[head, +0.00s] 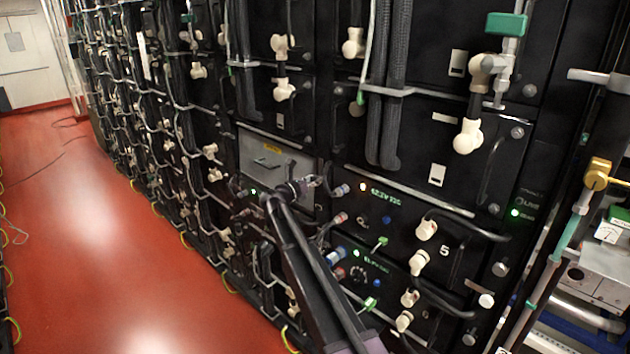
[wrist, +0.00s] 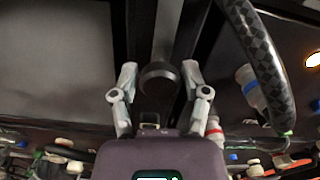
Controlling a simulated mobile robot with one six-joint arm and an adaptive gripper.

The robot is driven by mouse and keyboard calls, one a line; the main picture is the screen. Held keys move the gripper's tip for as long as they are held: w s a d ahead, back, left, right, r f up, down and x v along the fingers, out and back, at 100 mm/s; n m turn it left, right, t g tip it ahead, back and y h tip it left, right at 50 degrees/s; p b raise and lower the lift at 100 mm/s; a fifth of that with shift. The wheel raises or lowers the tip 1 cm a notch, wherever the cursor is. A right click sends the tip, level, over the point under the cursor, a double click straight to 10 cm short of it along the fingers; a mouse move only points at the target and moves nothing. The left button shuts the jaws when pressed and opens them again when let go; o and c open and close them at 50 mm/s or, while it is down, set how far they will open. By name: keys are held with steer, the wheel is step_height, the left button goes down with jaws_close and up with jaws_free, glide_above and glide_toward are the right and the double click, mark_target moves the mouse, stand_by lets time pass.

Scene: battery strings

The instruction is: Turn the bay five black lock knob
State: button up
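My gripper (wrist: 159,76) has its two grey fingers apart in the wrist view. A round black knob (wrist: 160,73) lies between the fingertips, one finger on each side. The gaps are small, and I cannot tell whether the fingers touch it. In the head view my gripper (head: 303,186) is at the rack front, by the right edge of a grey panel and left of the unit marked 5 (head: 445,251). The knob cannot be made out clearly in the head view.
The grey panel (head: 262,160) is left of my gripper. Thick black braided cables (head: 388,90) hang above right, and one cable (wrist: 255,65) passes close in the wrist view. White connectors (head: 426,230) and green levers stick out at right. The red floor (head: 110,240) is mostly clear.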

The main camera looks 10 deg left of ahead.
jaws_close()
steer(key=shift+m, duration=0.4)
steer(key=m, duration=0.3)
steer(key=shift+m, duration=0.3)
steer(key=m, duration=0.4)
steer(key=shift+m, duration=0.3)
steer(key=m, duration=0.4)
steer(key=shift+d, duration=0.1)
steer(key=m, duration=0.4)
steer(key=shift+m, duration=0.4)
